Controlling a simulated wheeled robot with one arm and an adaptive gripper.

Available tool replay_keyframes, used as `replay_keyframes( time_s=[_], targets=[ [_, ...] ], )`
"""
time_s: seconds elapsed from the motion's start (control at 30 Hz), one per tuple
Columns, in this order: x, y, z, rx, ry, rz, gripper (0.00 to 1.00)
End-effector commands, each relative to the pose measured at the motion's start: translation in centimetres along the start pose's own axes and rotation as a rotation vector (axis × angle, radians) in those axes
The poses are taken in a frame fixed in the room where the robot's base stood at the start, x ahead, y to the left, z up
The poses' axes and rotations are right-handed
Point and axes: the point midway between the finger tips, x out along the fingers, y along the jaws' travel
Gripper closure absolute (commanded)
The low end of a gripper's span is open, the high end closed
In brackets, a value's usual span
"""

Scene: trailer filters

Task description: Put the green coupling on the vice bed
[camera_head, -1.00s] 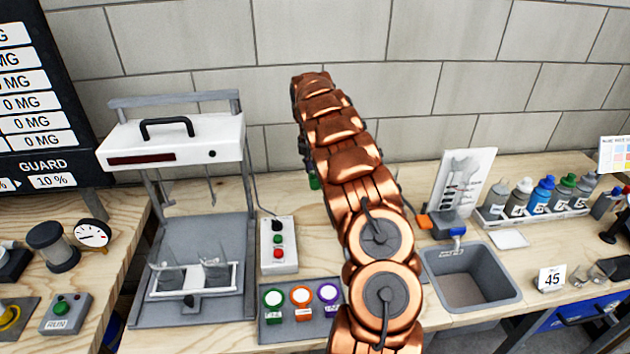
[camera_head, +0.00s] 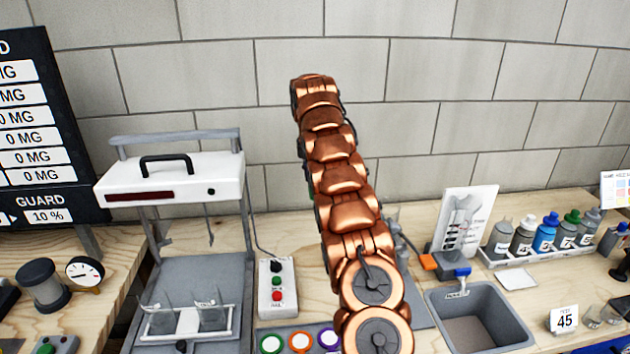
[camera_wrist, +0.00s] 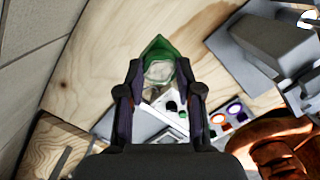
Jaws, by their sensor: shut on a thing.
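The green coupling (camera_wrist: 158,46) is between the fingertips of my gripper (camera_wrist: 159,72) in the wrist view, and the gripper is shut on it. Its top edge is green, with a pale inside. It is held above the bench. In the head view, my copper arm hides the gripper and the coupling. A grey metal block device (camera_wrist: 262,42) at the upper right of the wrist view looks like the vice, to the right of the coupling. In the head view, only a part of a grey device (camera_head: 399,238) shows behind my arm; its bed cannot be made out.
A white-topped stand (camera_head: 175,178) is left of my arm, with a button box (camera_head: 277,288) beside it. Green, orange and purple rings (camera_head: 300,341) lie in front. A grey sink (camera_head: 475,320) and a bottle rack (camera_head: 535,252) are at the right.

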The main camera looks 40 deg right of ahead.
Motion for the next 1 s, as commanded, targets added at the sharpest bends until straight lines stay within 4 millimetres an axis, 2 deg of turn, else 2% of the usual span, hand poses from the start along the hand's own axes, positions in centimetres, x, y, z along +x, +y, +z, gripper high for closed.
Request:
replay_keyframes(
  time_s=[0.03, 0.23, 0.7, 1.0],
  targets=[
    [-0.8, 0.1, 0.0, -0.001, -0.001, 0.001, 1.0],
    [-1.8, 0.1, 0.1, 0.0, -0.001, 0.001, 1.0],
    [-2.6, 0.0, 0.2, -0.001, 0.0, 0.0, 1.0],
    [-5.8, 0.1, 0.6, -0.001, 0.0, 0.001, 1.0]
  ],
)
